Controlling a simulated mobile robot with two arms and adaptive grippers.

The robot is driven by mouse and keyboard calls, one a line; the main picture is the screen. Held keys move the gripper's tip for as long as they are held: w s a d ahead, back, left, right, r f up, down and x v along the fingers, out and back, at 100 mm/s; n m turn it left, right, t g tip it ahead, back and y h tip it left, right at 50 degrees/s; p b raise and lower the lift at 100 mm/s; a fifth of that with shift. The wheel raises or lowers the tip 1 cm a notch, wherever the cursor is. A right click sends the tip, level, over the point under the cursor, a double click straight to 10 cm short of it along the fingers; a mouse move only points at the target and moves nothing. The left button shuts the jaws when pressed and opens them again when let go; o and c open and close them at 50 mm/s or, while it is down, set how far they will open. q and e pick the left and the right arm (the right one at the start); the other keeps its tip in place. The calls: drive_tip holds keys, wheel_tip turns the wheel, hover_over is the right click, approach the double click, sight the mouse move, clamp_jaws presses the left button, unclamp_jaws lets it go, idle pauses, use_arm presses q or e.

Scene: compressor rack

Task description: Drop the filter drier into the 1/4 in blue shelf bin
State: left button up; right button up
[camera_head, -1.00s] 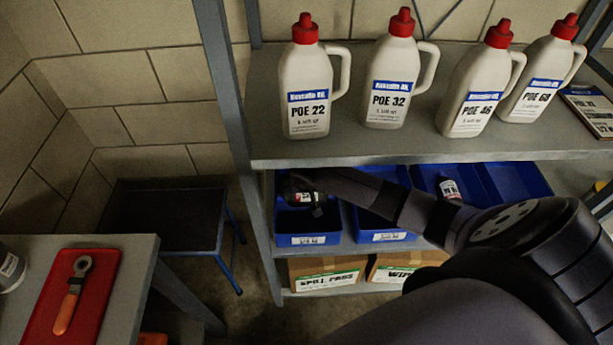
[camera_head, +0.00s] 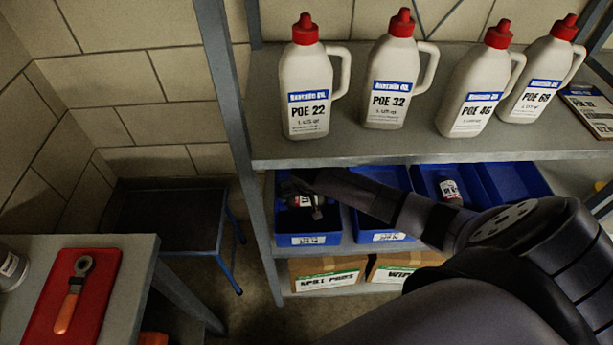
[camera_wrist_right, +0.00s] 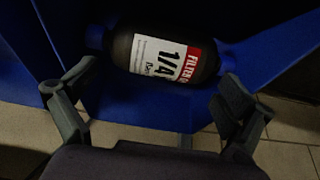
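The filter drier (camera_head: 304,201) is a dark cylinder with a white and red label, in the leftmost blue shelf bin (camera_head: 308,240). In the right wrist view the drier (camera_wrist_right: 165,55) lies on its side, its label reading 1/4, with blue bin walls (camera_wrist_right: 275,55) around it. My right gripper (camera_head: 318,202) reaches into this bin. In the right wrist view its fingers (camera_wrist_right: 155,95) are spread wide, with a visible gap between them and the drier. The bin's front label is too small to read surely. My left gripper is not in view.
More blue bins (camera_head: 385,236) stand to the right; one holds another labelled cylinder (camera_head: 450,190). The upper shelf (camera_head: 400,150) with several oil bottles (camera_head: 310,85) is close above my right arm. Cardboard boxes (camera_head: 327,272) sit below. A bench with a red mat (camera_head: 95,285) is at left.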

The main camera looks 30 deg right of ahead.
wheel_tip(320, 180, up, 3)
drive_tip(key=shift+s+a+f, duration=0.15)
drive_tip(key=s+a, duration=0.2)
drive_tip(key=s, duration=0.1)
drive_tip(key=s+a, duration=0.2)
drive_tip(key=s, duration=0.1)
drive_tip(key=s+a+p, duration=0.1)
drive_tip(key=s+a, duration=0.1)
drive_tip(key=s, duration=0.2)
drive_tip(key=shift+s+a+f, duration=0.1)
drive_tip(key=shift+a+f, duration=0.05)
